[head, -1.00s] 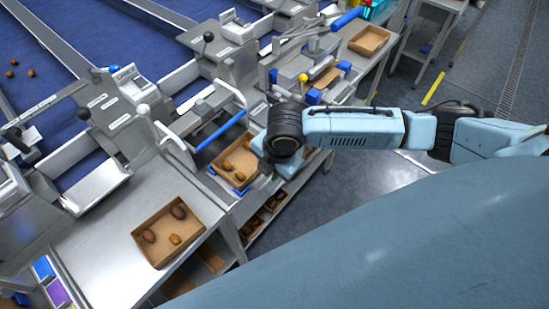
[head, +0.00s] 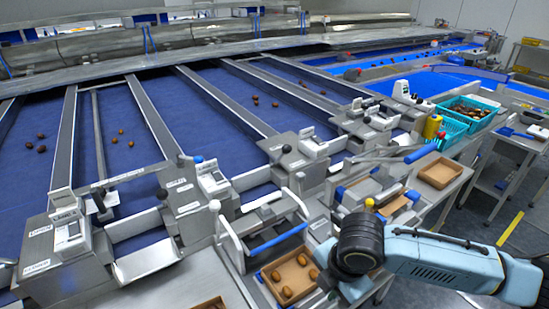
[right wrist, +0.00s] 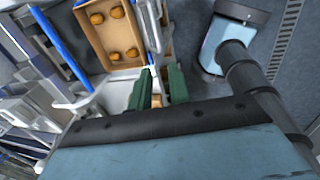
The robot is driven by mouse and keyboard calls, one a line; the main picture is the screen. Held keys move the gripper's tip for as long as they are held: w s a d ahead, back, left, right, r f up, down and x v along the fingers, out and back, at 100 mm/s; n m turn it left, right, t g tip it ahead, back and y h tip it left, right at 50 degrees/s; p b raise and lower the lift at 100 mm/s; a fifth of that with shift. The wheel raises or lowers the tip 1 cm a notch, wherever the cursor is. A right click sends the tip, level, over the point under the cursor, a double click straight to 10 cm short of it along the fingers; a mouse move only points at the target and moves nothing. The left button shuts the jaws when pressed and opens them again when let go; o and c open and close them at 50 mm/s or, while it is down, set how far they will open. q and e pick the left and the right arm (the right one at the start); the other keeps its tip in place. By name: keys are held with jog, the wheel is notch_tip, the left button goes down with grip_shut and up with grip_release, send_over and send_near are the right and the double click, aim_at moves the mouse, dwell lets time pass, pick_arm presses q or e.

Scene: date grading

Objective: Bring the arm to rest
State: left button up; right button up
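My right arm (head: 440,258) comes in from the right in the head view. Its dark wrist joint (head: 360,240) is beside a cardboard box (head: 268,279) holding several brown dates, and its gripper is hidden there. In the right wrist view, the two green fingers of my right gripper (right wrist: 160,78) stand apart with a gap between them. No held object is clear. The same box (right wrist: 88,48) is just beyond the fingers, up and to the left, with several dates in it. My left gripper is in neither current view.
A metal bench with a white handle frame (head: 228,232) and a blue bar (head: 278,240) stands left of the arm. Another cardboard box (head: 440,172) and teal baskets (head: 448,133) lie farther right. Blue sorting lanes (head: 200,110) with dates fill the back. Grey floor shows at right.

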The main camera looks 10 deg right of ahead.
jog(key=s+a+m+t+y, duration=0.25)
jog(key=s+a+m, duration=0.25)
jog(key=a+m, duration=0.25)
jog(key=s+d+f+m+g+h, duration=0.1)
jog(key=s+d+f+m+h, duration=0.25)
jog(key=s+d+m, duration=0.95)
notch_tip(320, 180, down, 30)
jog(key=w+a+g+b, duration=0.1)
jog(key=w+a+b, duration=0.1)
jog(key=b, duration=0.5)
jog(key=s+d+f+b, duration=0.1)
jog(key=s+f+b, duration=0.2)
jog(key=s+f, duration=0.5)
jog(key=s+d+f+g+b, duration=0.1)
jog(key=s+d+f+b, duration=0.1)
jog(key=s+f, duration=0.7)
notch_tip(320, 180, down, 6)
jog(key=shift+s+d+f+b, duration=0.1)
jog(key=shift+s+d+b, duration=0.1)
jog(key=shift+b, duration=0.3)
